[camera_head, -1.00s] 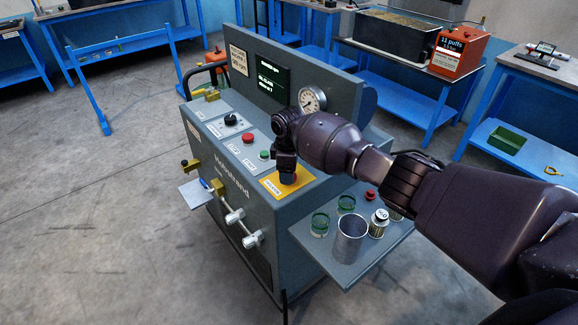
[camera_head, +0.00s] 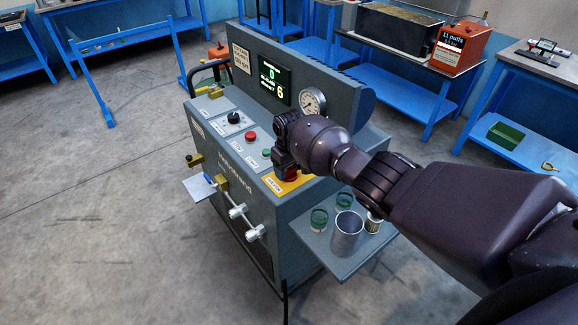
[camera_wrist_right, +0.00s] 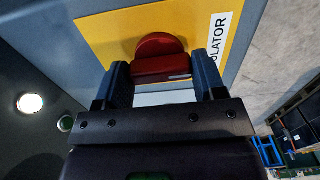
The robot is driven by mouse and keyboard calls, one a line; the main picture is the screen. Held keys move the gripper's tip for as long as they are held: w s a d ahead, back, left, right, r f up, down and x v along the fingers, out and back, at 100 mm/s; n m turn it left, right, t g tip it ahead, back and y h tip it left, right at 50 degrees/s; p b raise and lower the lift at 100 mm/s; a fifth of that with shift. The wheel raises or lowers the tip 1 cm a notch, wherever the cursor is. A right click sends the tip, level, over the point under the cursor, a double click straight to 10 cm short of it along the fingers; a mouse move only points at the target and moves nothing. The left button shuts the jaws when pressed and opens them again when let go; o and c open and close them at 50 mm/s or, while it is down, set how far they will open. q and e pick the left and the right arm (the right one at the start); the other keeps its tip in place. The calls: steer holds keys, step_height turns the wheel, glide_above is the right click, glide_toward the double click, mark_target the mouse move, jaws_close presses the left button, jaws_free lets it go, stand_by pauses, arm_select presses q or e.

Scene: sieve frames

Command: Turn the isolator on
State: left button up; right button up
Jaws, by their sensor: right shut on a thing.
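The isolator (camera_wrist_right: 160,52) is a red rotary knob on a yellow plate (camera_wrist_right: 105,32) lettered "ISOLATOR" on the machine's top panel. My right gripper (camera_wrist_right: 160,68) has one finger on each side of the knob's red bar and is shut on it. In the head view my right gripper (camera_head: 286,162) reaches down to the yellow plate (camera_head: 270,184), and a little red shows beneath it. The machine's display (camera_head: 272,78) is lit, with a "0" and a "6". My left gripper is not in view.
A red button (camera_head: 251,136), a green button (camera_head: 266,152) and a black dial (camera_head: 233,117) sit beside the plate. A round gauge (camera_head: 312,101) stands behind. A side shelf (camera_head: 318,245) holds a metal cup (camera_head: 346,235) and green-rimmed sieves (camera_head: 319,217).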

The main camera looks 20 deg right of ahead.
mark_target(289, 169)
steer(key=shift+m, duration=0.3)
steer(key=o, duration=0.9)
step_height(289, 169, up, 11)
steer(key=shift+f+p, duration=0.1)
steer(key=shift+p, duration=0.85)
